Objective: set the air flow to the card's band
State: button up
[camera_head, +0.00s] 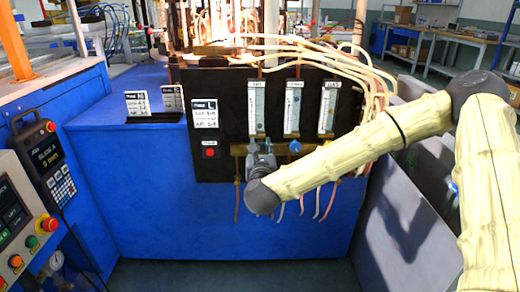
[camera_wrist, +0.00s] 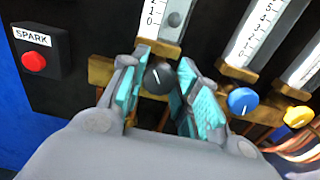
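My gripper (camera_wrist: 158,88) is open, its teal-padded fingers on either side of a dark round knob (camera_wrist: 160,76). Small gaps seem to show beside the knob; contact is not clear. The knob sits below the leftmost flow tube (camera_wrist: 158,20), whose grey float is near the low marks. In the head view my gripper (camera_head: 261,158) is at the foot of that tube (camera_head: 256,107) and hides the knob. A blue knob (camera_wrist: 242,101) and a yellow knob (camera_wrist: 298,116) sit to the right.
A red spark button (camera_wrist: 34,62) is left of the knobs; it also shows under the card in the head view (camera_head: 210,152). Pale hoses (camera_head: 345,60) arch over the panel's right side. Further cards (camera_head: 137,104) stand on the blue bench at left.

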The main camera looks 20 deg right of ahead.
jog(key=shift+n, duration=0.3)
jog(key=n+p, duration=0.2)
jog(key=n, duration=0.2)
jog(key=shift+r+n, duration=0.15)
jog(key=shift+n, duration=0.25)
jog(key=shift+a+f+n+p, duration=0.15)
jog(key=shift+n+p, duration=1.7)
jog(key=shift+n, duration=1.7)
jog(key=shift+f+n+p, duration=0.15)
jog(key=shift+n+p, duration=1.7)
jog(key=shift+n, duration=1.7)
jog(key=o, duration=1)
jog(key=shift+f, duration=0.1)
